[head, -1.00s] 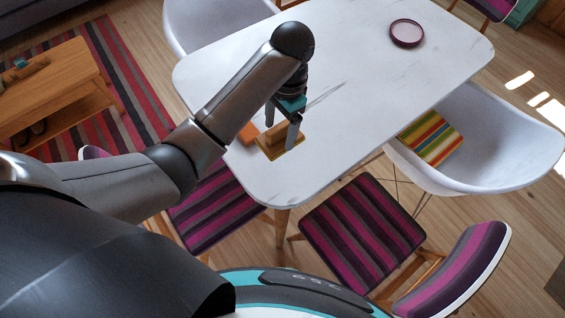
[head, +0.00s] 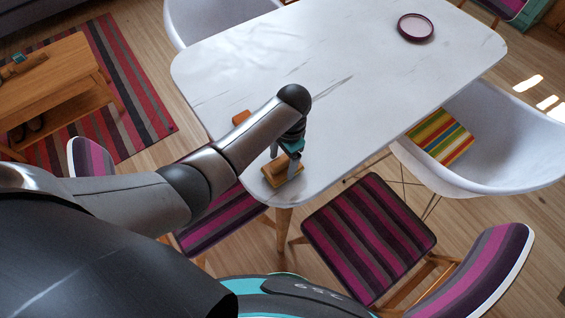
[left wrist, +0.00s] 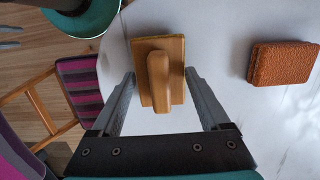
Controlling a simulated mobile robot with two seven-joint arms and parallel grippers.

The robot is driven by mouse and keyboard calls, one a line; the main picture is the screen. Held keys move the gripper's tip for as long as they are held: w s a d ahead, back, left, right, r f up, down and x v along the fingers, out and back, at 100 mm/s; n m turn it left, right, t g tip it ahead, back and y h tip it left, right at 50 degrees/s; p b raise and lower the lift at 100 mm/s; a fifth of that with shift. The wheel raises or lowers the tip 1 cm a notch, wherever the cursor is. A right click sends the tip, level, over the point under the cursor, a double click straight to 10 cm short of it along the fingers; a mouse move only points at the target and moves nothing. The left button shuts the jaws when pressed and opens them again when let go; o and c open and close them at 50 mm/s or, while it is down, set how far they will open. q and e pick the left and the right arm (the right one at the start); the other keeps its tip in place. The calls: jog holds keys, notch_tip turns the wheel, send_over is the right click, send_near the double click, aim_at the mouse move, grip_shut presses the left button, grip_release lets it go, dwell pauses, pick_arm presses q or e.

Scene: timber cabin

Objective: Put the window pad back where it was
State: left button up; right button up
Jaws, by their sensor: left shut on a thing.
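The window pad is a wooden block with a raised rounded handle and a yellowish edge. In the head view the pad (head: 283,175) is over the near corner of the white table (head: 350,85). My left gripper (head: 284,163) points down and is shut on it. In the left wrist view the pad (left wrist: 177,88) sits between the two fingertips of the left gripper (left wrist: 161,76), which meet its sides. I cannot tell whether its underside touches the tabletop. My right gripper is not in view.
An orange-brown sponge-like block (left wrist: 282,63) lies on the table; it also shows in the head view (head: 241,117). A dark red round dish (head: 415,27) lies far back. Striped chairs (head: 370,235) and a white chair (head: 500,145) surround the table. The table's middle is clear.

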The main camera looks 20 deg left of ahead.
pick_arm(q)
jog(key=shift+f, duration=0.3)
jog(key=shift+f, duration=0.15)
jog(key=o, duration=1)
jog(key=shift+o, duration=0.2)
notch_tip(320, 180, up, 12)
jog(key=w+p, duration=0.1)
jog(key=p, duration=0.2)
jog(key=shift+d, duration=0.45)
